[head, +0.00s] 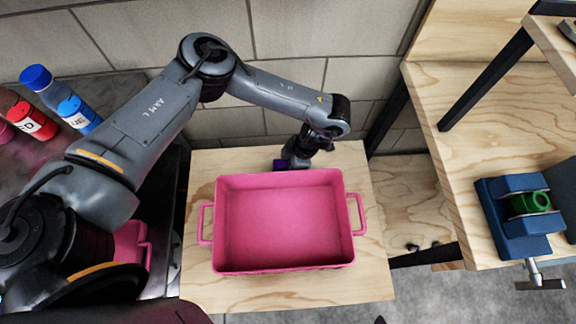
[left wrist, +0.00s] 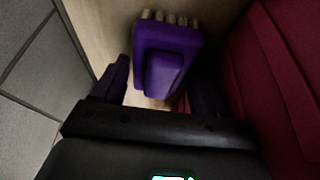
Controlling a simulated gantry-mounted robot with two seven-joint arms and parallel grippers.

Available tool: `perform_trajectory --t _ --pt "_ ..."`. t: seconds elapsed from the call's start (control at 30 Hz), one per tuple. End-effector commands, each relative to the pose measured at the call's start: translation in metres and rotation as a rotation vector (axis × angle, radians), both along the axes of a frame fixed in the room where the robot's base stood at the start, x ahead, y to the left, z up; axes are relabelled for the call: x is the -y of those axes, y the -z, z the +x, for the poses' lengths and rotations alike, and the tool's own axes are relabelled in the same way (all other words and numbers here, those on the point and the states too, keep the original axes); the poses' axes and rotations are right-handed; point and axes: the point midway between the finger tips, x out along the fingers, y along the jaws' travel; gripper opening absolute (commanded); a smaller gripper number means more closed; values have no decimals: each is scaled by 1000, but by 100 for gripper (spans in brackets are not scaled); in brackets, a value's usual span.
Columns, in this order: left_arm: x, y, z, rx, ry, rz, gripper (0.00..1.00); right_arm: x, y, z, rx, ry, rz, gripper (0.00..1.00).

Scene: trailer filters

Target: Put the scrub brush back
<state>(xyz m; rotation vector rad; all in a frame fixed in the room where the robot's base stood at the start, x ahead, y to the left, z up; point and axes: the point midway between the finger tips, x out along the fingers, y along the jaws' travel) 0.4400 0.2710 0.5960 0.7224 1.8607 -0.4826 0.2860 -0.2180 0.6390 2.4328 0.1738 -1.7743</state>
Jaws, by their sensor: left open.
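The scrub brush (left wrist: 166,55) is purple with a row of pale bristles, and it shows between and just beyond my left gripper's fingers in the left wrist view. In the head view only a small purple part (head: 281,163) shows, behind the far rim of the pink bin. My left gripper (head: 293,164) is pointed down there, between the bin and the wall. Its fingers are open, one on each side of the brush. Whether they touch it I cannot tell. My right gripper is not in view.
An empty pink bin (head: 285,222) with side handles stands on a wooden table (head: 300,294), close to the gripper. A block wall (head: 290,45) is behind. Bottles (head: 35,120) stand at left. A blue vise (head: 520,215) holding a green ring sits on the right bench.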

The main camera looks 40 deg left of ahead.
Motion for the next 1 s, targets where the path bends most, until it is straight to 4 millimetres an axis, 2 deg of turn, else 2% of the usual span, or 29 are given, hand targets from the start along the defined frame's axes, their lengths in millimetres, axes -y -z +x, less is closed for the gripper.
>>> perform_trajectory --t 0.1,0.4,0.77,1.0 --pt "0 -1 0 0 0 0 72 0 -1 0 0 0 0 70" --pt "0 -1 0 0 0 0 27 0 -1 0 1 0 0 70" --pt "0 -4 0 0 0 0 27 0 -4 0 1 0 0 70" --pt "0 -23 1 2 -1 0 27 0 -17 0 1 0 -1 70"
